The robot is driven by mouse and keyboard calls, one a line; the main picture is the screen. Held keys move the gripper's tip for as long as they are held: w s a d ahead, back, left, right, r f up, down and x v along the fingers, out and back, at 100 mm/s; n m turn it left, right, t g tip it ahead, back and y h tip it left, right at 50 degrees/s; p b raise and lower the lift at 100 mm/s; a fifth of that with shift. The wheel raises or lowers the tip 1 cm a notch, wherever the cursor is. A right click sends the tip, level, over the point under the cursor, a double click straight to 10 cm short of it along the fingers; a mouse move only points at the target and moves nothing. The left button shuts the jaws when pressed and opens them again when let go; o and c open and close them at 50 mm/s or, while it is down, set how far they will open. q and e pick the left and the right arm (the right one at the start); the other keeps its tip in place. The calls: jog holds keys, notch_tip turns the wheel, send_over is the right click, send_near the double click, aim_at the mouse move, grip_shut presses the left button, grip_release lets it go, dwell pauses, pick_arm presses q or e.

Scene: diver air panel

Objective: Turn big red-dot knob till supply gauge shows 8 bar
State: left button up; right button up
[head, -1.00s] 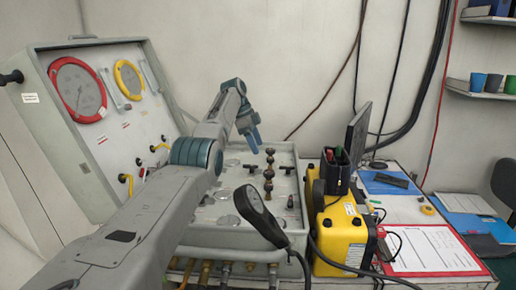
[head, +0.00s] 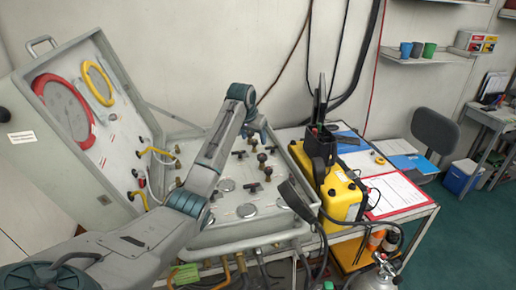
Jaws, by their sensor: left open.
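The grey air panel case (head: 270,222) stands open on the table. Its lid carries a large red-rimmed gauge (head: 65,108) and a smaller yellow-rimmed gauge (head: 99,82), both seen at a slant. I cannot read a needle on either or tell which is the supply gauge. Several dark knobs (head: 253,188) and T-handles sit on the lower panel. I cannot make out a red dot on any of them. My left gripper (head: 263,134) is open and empty above the panel's back part, partly hidden behind its own wrist. My right gripper is not in view.
A yellow box (head: 341,198) with a black holder stands right of the case. A black handset (head: 297,201) with a cable is at the case's front right corner. Yellow hose fittings (head: 158,152) stick out from the lid. A red-edged sheet (head: 395,193) lies further right.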

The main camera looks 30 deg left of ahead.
pick_arm(q)
jog(key=p, duration=0.3)
send_over(262, 156)
jog(key=s, duration=0.2)
notch_tip(262, 156, down, 5)
jog(key=x, duration=0.3)
jog(key=p+x, duration=0.1)
jog(key=shift+s+d+f, duration=0.1)
jog(key=shift+s+f, duration=0.2)
jog(key=shift+f, duration=0.05)
jog(key=shift+w+d+f, duration=0.1)
jog(key=shift+w+f, duration=0.1)
jog(key=shift+f, duration=0.2)
jog(key=c, duration=0.9)
jog(key=shift+c, duration=0.3)
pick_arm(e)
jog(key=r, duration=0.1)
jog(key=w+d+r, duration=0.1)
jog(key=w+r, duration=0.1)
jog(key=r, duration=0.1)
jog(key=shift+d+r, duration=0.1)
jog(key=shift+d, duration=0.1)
